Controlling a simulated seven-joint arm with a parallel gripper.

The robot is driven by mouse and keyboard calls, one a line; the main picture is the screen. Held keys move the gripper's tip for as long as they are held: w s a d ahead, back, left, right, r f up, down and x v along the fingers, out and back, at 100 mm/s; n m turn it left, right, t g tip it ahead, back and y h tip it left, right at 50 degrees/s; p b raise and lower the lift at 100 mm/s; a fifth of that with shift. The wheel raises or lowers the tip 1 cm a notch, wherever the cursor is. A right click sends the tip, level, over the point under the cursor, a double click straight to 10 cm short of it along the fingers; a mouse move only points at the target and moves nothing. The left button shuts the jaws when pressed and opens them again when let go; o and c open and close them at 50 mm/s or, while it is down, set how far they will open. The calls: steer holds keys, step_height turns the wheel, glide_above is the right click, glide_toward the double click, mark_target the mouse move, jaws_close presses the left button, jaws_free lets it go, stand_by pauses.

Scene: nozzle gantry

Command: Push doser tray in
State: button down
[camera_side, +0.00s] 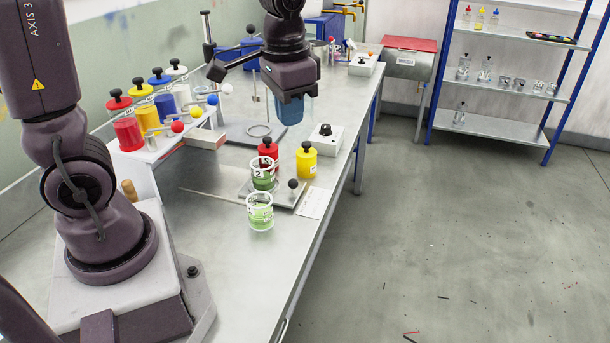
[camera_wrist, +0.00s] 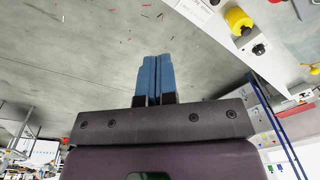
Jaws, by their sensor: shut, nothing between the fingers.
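My gripper (camera_side: 290,112) hangs over the far middle of the bench in the side view, its blue fingers pointing down. In the wrist view the blue fingers (camera_wrist: 157,60) are side by side, shut and empty. A flat grey metal tray with a black knob (camera_side: 285,196) lies on the bench, nearer the camera than my gripper and apart from it. A beaker with green liquid (camera_side: 263,180) stands on the tray, and another green beaker (camera_side: 260,216) stands at its near edge. I cannot tell for sure that this is the doser tray.
Red, yellow, blue and white dosers (camera_side: 127,130) with ball-ended levers stand on a white rack at left. A red jar (camera_side: 268,150), a yellow jar (camera_side: 306,163) and a white knob box (camera_side: 325,138) stand near the tray.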

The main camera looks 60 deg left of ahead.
mark_target(252, 165)
steer(key=shift+w+a+f+m+g+y, duration=0.35)
steer(key=shift+w+a+f+m+g, duration=0.55)
steer(key=shift+w+a+f+m, duration=1.9)
steer(key=shift+w+a+f+m+g+y, duration=0.45)
steer(key=shift+w+a+f+g, duration=0.8)
steer(key=shift+w+f, duration=3.25)
steer(key=shift+t, duration=0.35)
steer(key=x, duration=0.8)
steer(key=shift+s+a+f, duration=0.1)
steer(key=shift+a+f, duration=0.05)
steer(key=shift+a, duration=0.1)
steer(key=s+a, duration=0.1)
steer(key=s+f, duration=0.1)
steer(key=shift+s+a, duration=0.3)
steer(key=shift+a, duration=0.1)
steer(key=shift+s+a+f, duration=0.1)
steer(key=shift+s+a, duration=0.15)
steer(key=shift+s, duration=0.1)
steer(key=s+a, duration=0.9)
steer(key=s, duration=0.1)
steer(key=shift+a, duration=0.4)
